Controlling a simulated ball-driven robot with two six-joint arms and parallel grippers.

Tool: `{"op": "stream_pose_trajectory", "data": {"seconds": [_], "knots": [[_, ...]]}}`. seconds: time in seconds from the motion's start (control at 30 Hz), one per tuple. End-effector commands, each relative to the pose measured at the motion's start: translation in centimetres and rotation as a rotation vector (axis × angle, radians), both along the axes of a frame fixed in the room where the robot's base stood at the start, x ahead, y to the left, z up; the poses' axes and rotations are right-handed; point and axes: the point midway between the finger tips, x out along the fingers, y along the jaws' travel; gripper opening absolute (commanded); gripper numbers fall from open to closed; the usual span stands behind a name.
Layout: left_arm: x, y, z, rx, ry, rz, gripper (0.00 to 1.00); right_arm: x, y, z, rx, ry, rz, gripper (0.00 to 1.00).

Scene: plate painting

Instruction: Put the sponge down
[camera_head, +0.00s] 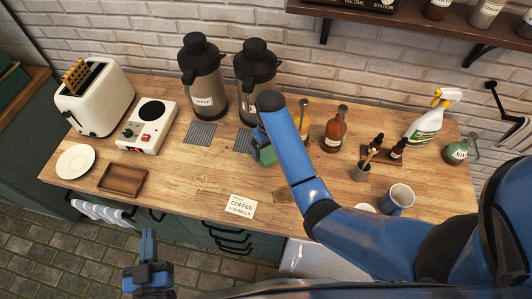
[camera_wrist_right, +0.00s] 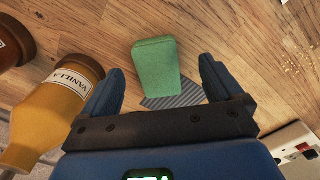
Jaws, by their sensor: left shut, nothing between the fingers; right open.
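The green sponge (camera_wrist_right: 156,68) is in the right wrist view, between the two fingers of my right gripper (camera_wrist_right: 163,74), with a visible gap on either side. The right gripper is open. The sponge is at the edge of a grey ribbed mat (camera_wrist_right: 182,97); whether it touches the mat or the wood cannot be told. In the head view the sponge (camera_head: 267,156) shows as a small green patch, with my right arm covering much of the right gripper. My left gripper (camera_head: 148,238) is shut and empty, in front of the counter over the floor.
Two flasks (camera_head: 202,88) stand behind the mats. A vanilla bottle (camera_wrist_right: 52,118) and a brown bottle (camera_head: 333,131) are close to my right gripper. A coffee card (camera_head: 241,206) lies near the front edge. A hot plate (camera_head: 148,126), tray (camera_head: 123,180) and plate (camera_head: 76,161) are at the left.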

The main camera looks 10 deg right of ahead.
Motion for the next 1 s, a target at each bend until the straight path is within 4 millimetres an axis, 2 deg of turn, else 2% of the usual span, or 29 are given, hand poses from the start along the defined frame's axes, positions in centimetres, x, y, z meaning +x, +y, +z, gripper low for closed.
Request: {"op": "stream_pose_trajectory", "data": {"seconds": [0.17,0.5,0.8,1.0], "knots": [[0.0,0.0,0.8,0.000,0.000,0.000,0.00,0.3,-0.1,-1.2,0.000,0.003,-0.001,0.94],[0.0,0.0,1.8,0.000,0.000,0.000,0.00,0.8,-0.2,-4.7,0.000,0.001,0.000,0.94],[0.0,0.0,1.7,0.000,0.000,0.000,0.00,0.8,-0.2,-5.1,0.000,0.000,0.000,0.94],[0.0,0.0,1.7,0.000,0.000,0.000,0.00,0.8,-0.2,-5.1,0.000,0.000,0.000,0.63]]}}
